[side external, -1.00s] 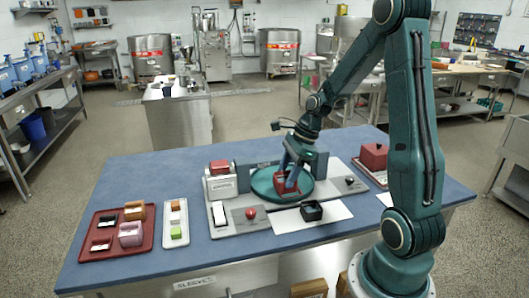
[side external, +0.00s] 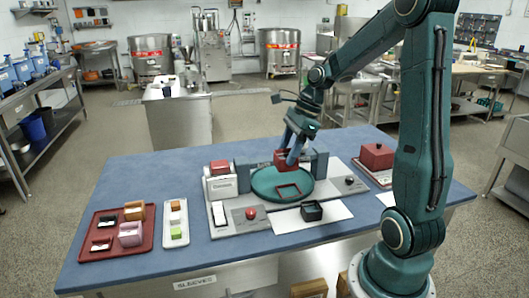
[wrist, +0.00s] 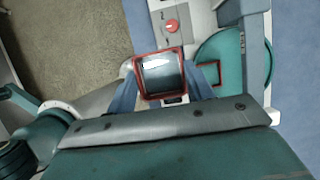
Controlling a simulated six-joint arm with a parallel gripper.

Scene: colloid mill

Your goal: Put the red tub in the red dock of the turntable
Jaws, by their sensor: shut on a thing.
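The red tub (side external: 286,162) is in my gripper (side external: 291,154), held in the air above the back of the round green turntable (side external: 265,182). In the wrist view the tub (wrist: 160,74), open-topped with a red rim and dark inside, sits between the two blue fingers of my gripper (wrist: 167,84). The red dock (side external: 289,191) is a square red outline on the front right of the turntable, with nothing in it. It also shows partly in the wrist view (wrist: 217,74), right of the tub.
A dark open box (side external: 312,211) stands on a white sheet in front of the turntable. A red button (side external: 251,214) and a black knob (side external: 350,181) are on the grey base. A grey-blue housing (side external: 319,163) rises behind. A red tray (side external: 96,252) with several blocks lies left.

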